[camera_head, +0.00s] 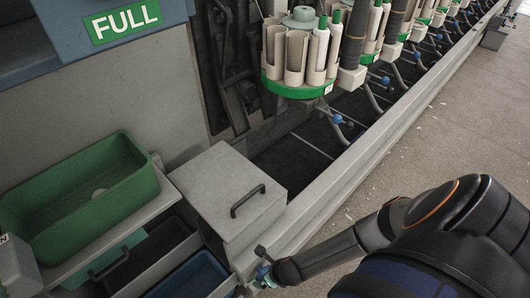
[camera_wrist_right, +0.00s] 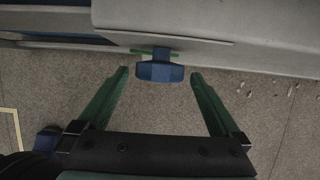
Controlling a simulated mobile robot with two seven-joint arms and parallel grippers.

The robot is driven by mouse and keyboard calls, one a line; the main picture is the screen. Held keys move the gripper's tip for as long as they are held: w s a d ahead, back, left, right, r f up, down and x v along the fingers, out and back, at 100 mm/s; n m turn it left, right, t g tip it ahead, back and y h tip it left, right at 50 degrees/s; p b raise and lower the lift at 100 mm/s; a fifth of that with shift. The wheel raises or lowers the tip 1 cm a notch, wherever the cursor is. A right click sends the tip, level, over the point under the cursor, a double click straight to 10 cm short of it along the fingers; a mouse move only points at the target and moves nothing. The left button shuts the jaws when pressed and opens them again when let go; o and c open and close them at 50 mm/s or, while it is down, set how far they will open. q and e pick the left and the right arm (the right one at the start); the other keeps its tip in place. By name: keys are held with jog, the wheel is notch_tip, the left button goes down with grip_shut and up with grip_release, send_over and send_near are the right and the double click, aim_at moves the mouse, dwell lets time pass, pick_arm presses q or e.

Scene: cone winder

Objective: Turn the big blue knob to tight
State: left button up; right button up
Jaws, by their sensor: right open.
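The big blue knob (camera_wrist_right: 160,72) shows in the right wrist view as a wide blue grip, with a thin green bar behind it, on the underside of a grey machine edge. My right gripper (camera_wrist_right: 160,76) is open. Its two green fingers stand one on each side of the knob, with visible gaps to both. In the head view my right gripper (camera_head: 263,277) is small, at the machine's front edge beside the grey box; the knob there is hard to tell apart from it. The knob's marking for tight is not readable. My left gripper is not in view.
A grey lidded box (camera_head: 225,190) with a dark handle stands beside my right gripper. A green bin (camera_head: 80,200) is at the left, above dark drawers. Winding units with small blue knobs (camera_head: 337,118) run along the machine. The floor (camera_head: 440,130) at right is free.

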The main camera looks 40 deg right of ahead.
jog(key=shift+b+x, duration=0.65)
jog(key=shift+x, duration=0.95)
jog(key=c, duration=1.2)
